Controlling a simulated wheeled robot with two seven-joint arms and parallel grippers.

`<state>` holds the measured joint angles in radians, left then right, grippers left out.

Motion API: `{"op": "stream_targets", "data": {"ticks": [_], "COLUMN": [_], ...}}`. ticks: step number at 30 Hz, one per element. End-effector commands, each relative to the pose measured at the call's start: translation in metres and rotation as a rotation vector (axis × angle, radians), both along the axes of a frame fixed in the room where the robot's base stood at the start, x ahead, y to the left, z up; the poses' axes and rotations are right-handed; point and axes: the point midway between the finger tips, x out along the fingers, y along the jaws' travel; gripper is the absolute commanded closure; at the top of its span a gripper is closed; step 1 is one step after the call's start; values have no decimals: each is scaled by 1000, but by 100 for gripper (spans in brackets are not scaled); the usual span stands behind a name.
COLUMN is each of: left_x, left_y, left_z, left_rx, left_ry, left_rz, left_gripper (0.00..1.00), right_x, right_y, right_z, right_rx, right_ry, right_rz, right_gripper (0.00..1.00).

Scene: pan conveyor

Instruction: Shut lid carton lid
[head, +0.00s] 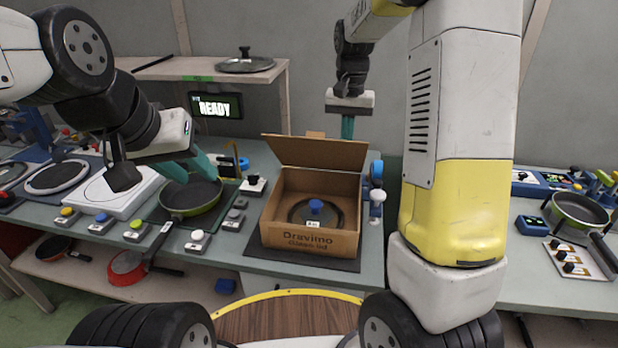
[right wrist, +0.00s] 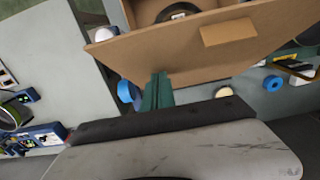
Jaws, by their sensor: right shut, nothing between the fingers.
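The flap also shows in the right wrist view (right wrist: 190,52), with a small tab. Inside the carton lies a dark pan lid with a blue knob (head: 315,207). My right gripper (head: 347,128) is shut and empty behind the flap. In the right wrist view its green fingertips (right wrist: 158,80) are at the flap's outer face; I cannot tell if they touch. My left gripper (head: 192,166) is open and empty above the green pan.
The green pan (head: 190,197) sits left of the carton, near several button boxes (head: 198,240). A blue roll (head: 376,168) and a white-blue item stand right of the carton. A shelf with a lid (head: 246,64) and a READY display (head: 216,106) are behind.

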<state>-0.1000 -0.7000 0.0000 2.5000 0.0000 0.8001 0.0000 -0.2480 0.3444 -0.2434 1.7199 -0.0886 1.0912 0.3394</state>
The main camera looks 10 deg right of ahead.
Motion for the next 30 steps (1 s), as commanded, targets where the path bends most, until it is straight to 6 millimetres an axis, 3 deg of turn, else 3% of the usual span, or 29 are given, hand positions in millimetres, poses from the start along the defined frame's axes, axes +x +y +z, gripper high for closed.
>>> {"op": "stream_targets", "data": {"ticks": [30], "left_x": [0], "left_y": [0], "left_z": [0], "left_rx": [0], "left_ry": [0], "left_rz": [0], "left_gripper": [64], "right_x": [0], "right_y": [0], "right_z": [-16], "right_rx": [0], "right_ry": [1], "right_rz": [0], "right_gripper": [100]}}
